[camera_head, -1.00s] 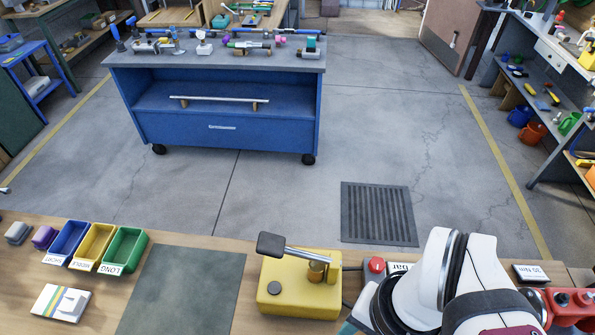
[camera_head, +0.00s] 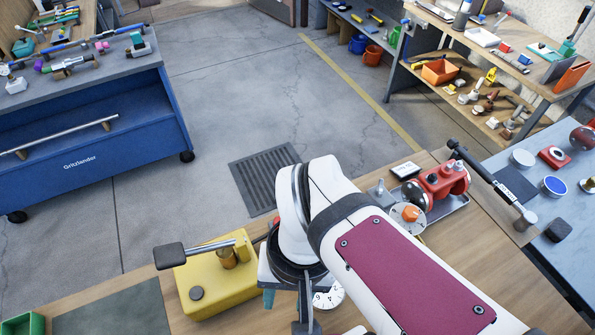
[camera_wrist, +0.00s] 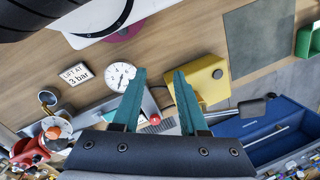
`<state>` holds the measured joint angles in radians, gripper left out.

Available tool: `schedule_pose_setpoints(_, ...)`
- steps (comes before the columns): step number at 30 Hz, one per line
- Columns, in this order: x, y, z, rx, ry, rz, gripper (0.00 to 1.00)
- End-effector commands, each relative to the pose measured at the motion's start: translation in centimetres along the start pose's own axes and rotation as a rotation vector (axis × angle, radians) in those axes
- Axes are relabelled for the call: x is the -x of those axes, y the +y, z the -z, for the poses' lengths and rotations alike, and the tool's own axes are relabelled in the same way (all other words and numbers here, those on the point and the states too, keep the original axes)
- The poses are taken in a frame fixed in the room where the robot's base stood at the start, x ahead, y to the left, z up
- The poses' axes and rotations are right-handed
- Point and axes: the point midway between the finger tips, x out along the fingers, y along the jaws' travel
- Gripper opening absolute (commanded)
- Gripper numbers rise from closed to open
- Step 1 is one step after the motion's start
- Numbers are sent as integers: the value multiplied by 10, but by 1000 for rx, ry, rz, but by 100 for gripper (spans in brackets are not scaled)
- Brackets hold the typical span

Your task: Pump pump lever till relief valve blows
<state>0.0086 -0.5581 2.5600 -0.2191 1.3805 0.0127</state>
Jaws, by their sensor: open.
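The yellow pump (camera_head: 215,282) sits on the wooden bench, left of my arm in the head view. Its metal lever (camera_head: 213,247) reaches left to a dark grey handle (camera_head: 170,256). In the wrist view the yellow pump (camera_wrist: 212,72) and the dark handle (camera_wrist: 251,109) lie right of my fingers. My gripper (camera_wrist: 160,74) has two teal fingers spread apart with nothing between them; it is apart from the handle. A white dial gauge (camera_wrist: 120,76) lies left of the fingers, beside a "LIFT AT 3 bar" sign (camera_wrist: 74,74). The gauge (camera_head: 328,297) is partly hidden in the head view.
A red valve body (camera_head: 438,184) with an orange-centred round flange (camera_head: 410,214) stands on a tray, right of my arm. A green bin (camera_head: 24,324) and dark mat (camera_head: 112,314) lie to the left. A blue cart (camera_head: 90,140) stands beyond the bench.

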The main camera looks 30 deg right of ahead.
Motion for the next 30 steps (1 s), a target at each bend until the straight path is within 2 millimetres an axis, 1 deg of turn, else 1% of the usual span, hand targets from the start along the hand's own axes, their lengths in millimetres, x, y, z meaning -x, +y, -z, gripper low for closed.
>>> schedule_pose_setpoints(1, 0, 0, 0, 0, 0, 0, 46)
schedule_pose_setpoints(5, 0, 0, 0, 0, 0, 0, 70)
schedule_pose_setpoints(6, 0, 0, 0, 4, 0, 0, 77)
schedule_pose_setpoints(8, 3, -5, 4, 66, -1, 6, 78)
schedule_pose_setpoints(10, 11, -22, 14, 278, -4, 25, 78)
schedule_pose_setpoints(11, 15, -33, 21, 411, -3, 38, 78)
schedule_pose_setpoints(12, 21, -49, 31, 617, 0, 57, 78)
schedule_pose_setpoints(14, 29, -77, 46, 940, 13, 89, 78)
schedule_pose_setpoints(15, 33, -95, 54, 1149, 27, 110, 78)
schedule_pose_setpoints(18, 38, -135, 71, 1599, 71, 151, 78)
schedule_pose_setpoints(21, 40, -162, 80, 1898, 113, 174, 78)
schedule_pose_setpoints(24, 40, -174, 84, 2032, 136, 183, 78)
schedule_pose_setpoints(27, 36, -176, 84, 2057, 139, 185, 78)
schedule_pose_setpoints(30, 26, -178, 83, 2055, 138, 185, 78)
